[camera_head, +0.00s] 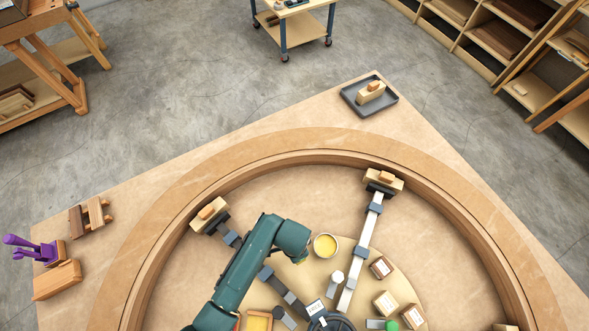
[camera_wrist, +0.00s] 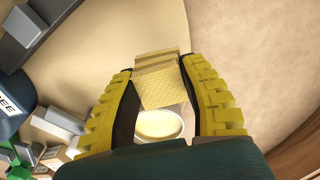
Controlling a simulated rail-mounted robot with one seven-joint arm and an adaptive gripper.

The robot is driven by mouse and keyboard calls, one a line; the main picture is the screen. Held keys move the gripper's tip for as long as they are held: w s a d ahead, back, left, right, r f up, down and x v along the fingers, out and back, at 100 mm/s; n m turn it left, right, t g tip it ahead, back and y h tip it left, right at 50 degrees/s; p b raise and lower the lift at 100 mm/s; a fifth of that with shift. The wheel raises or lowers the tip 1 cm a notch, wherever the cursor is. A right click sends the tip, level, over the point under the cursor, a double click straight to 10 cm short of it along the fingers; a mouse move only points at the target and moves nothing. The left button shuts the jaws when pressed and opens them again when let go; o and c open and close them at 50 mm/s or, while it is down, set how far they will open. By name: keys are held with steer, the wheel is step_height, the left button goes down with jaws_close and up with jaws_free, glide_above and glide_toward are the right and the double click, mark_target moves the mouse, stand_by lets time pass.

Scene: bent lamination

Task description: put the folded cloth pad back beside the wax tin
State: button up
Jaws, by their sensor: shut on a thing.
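The folded cloth pad (camera_wrist: 162,88) is pale yellow, layered and textured. In the wrist view it sits between the two yellow ribbed fingers of my gripper (camera_wrist: 158,74), which is shut on it. The wax tin (camera_wrist: 159,124) is a round white-rimmed tin with yellow wax, seen just below the pad in that picture; the pad hides part of its far rim. In the head view the wax tin (camera_head: 326,246) stands on the round central board, just right of my gripper (camera_head: 302,260). The pad is hidden by my arm there, and its height above the board is unclear.
A curved wooden form (camera_head: 320,155) rings the work area. Clamp arms (camera_head: 362,240) reach out to it from a central hub (camera_head: 331,322). Bare board shows around the tin.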

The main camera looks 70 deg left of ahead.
steer(key=shift+f+b, duration=0.3)
steer(key=shift+f, duration=1.45)
steer(key=o, duration=1.1)
step_height(320, 180, up, 12)
steer(key=shift+r+p, duration=0.15)
steer(key=shift+p, duration=0.9)
